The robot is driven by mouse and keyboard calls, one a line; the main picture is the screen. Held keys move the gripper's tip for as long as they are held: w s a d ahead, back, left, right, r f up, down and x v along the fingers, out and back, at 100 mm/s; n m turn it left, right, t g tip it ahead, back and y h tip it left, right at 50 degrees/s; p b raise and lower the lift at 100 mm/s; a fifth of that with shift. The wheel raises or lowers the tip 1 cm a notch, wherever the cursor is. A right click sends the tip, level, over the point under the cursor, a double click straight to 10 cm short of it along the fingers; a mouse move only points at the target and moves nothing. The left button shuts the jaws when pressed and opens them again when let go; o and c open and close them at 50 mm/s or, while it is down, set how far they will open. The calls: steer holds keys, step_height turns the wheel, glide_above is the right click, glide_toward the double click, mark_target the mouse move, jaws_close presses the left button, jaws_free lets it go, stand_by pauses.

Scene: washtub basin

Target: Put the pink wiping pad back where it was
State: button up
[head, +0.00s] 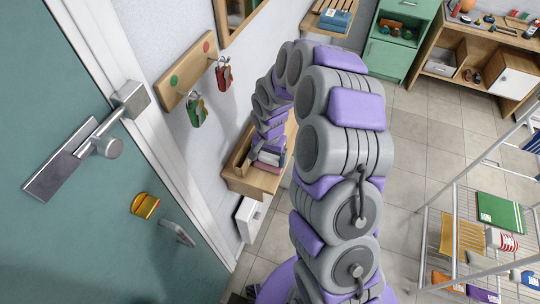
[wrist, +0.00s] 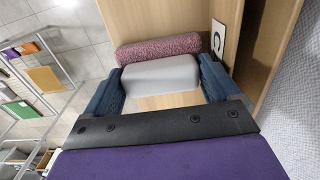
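The pink wiping pad (wrist: 157,48) has a speckled pink roll-like face on a pale grey body. In the wrist view its grey body lies between the two blue fingers of my gripper (wrist: 160,72), and both fingers appear to touch its ends. The pad is over a light wooden shelf box (wrist: 165,103); I cannot tell whether it rests on the wood. In the head view my gripper (head: 270,150) reaches into the wooden shelf box (head: 255,180) on the wall, and the pad is small and partly hidden there by my arm.
A white card with a black mark (wrist: 217,40) stands by the box's wall. A hook board (head: 187,70) with padlocks hangs above, beside a teal door (head: 60,230). A wire rack (head: 455,220) stands at right. Tiled floor (head: 410,150) is open between.

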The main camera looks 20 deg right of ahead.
steer(key=shift+o, duration=0.9)
steer(key=shift+d, duration=0.6)
steer(key=shift+w+a+r, duration=0.1)
steer(key=shift+a+r, duration=0.1)
steer(key=shift+a, duration=0.1)
step_height(320, 180, up, 11)
steer(key=p, duration=0.2)
steer(key=s+r+n, duration=0.2)
steer(key=s+r, duration=0.5)
steer(key=s+r+n+g, duration=0.1)
steer(key=s+r+n, duration=0.1)
steer(key=s, duration=1.1)
steer(key=s+r+n, duration=0.3)
steer(key=s+r, duration=0.1)
steer(key=s, duration=1)
steer(key=shift+r+g, duration=0.4)
